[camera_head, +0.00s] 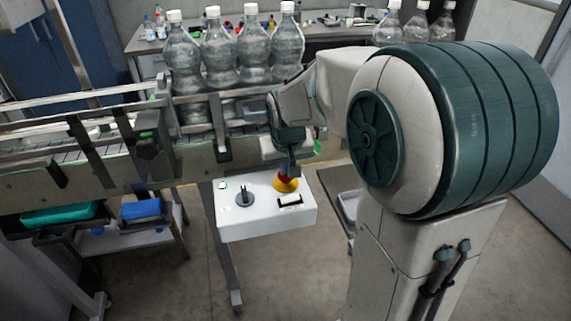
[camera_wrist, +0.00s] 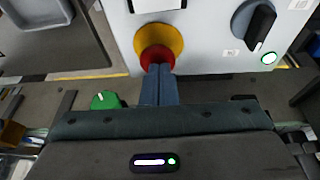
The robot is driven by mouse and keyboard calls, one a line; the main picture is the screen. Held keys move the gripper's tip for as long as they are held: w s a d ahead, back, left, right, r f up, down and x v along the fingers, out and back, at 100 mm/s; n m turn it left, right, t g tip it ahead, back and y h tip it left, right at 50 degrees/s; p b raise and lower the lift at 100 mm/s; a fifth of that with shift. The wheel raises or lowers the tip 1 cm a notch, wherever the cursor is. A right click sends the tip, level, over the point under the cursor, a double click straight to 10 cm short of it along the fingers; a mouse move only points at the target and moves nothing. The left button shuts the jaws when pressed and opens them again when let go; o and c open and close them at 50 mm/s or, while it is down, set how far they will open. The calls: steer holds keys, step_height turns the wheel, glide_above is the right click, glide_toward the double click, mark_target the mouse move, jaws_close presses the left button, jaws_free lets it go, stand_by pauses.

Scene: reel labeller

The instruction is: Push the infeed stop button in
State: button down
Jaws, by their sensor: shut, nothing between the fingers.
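The infeed stop button is a red mushroom button (camera_wrist: 157,56) with a yellow collar (camera_wrist: 160,36), on a white control box (camera_head: 267,217). In the head view the yellow collar (camera_head: 286,185) shows below my gripper (camera_head: 290,172), which covers most of the red part. In the wrist view my gripper's fingers (camera_wrist: 158,72) are closed together, and their tips are at the lower edge of the red button. They look in contact or very close; I cannot tell which. I cannot tell how far in the button sits.
The box also carries a dark rotary knob (camera_head: 244,198), a green lit button (camera_head: 222,186) and a black-and-white fitting (camera_head: 290,201). A conveyor (camera_head: 190,158) with several clear bottles (camera_head: 220,50) runs behind the box. A grey tray (camera_wrist: 38,12) shows in the wrist view.

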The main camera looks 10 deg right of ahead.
step_height(320, 180, down, 2)
steer(key=shift+s+f+b, duration=0.1)
steer(key=shift+b, duration=1.05)
steer(key=shift+s+f, duration=0.15)
steer(key=shift+s, duration=0.05)
steer(key=r+p, duration=0.1)
steer(key=r, duration=0.1)
steer(key=r+p, duration=0.2)
steer(key=shift+w+a+r, duration=0.15)
steer(key=shift+w+r, duration=0.05)
steer(key=shift+r, duration=0.1)
steer(key=b+v, duration=0.1)
steer(key=v, duration=0.9)
steer(key=shift+r, duration=0.35)
steer(key=shift+s+a, duration=0.1)
